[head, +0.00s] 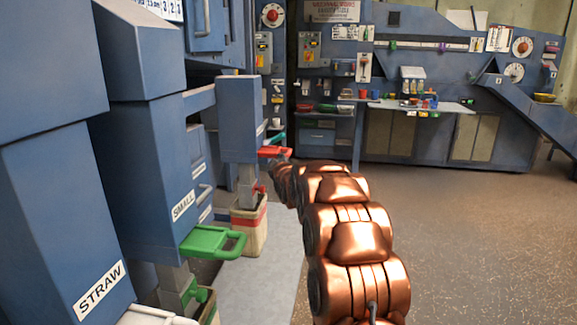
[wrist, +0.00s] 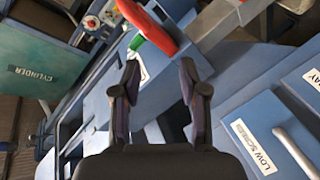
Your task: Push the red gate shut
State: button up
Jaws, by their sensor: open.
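The red gate (head: 274,152) is a flat red handle sticking out to the right from a blue spout (head: 240,118) in the middle of the head view. In the wrist view a red handle (wrist: 148,24) lies ahead of my gripper, above the fingertips in the picture. My gripper (wrist: 158,78) is open, with nothing between its dark fingers. I see a gap in the picture between the fingers and the red handle. In the head view my copper arm reaches to just beside the red gate, and its end is mostly hidden.
A green gate (head: 213,242) sticks out under the SMALL spout (head: 150,150), nearer than the red one. A teal gate (head: 275,138) shows just behind the red one. Open floor (head: 470,240) lies to the right.

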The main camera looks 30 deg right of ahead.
aim_at(289, 150)
jog(key=w+d+t+b, duration=0.1)
jog(key=w+d, duration=0.1)
jog(key=d, duration=0.1)
jog(key=w+d+f+n+t+h+b, duration=0.1)
jog(key=w+d+b, duration=0.1)
jog(key=w+d, duration=0.1)
jog(key=w+d+t+h+b, duration=0.1)
jog(key=w+d, duration=0.2)
jog(key=d, duration=0.1)
jog(key=shift+w+f+n+t, duration=0.1)
jog(key=shift+f+n+t, duration=0.2)
jog(key=shift+n, duration=0.1)
jog(key=shift+w+d, duration=0.25)
jog(key=shift+w, duration=0.2)
jog(key=shift+w+d+r, duration=0.15)
jog(key=shift+w+r, duration=0.05)
jog(key=shift+w, duration=0.45)
jog(key=shift+d, duration=0.1)
jog(key=shift+c, duration=0.2)
grip_shut()
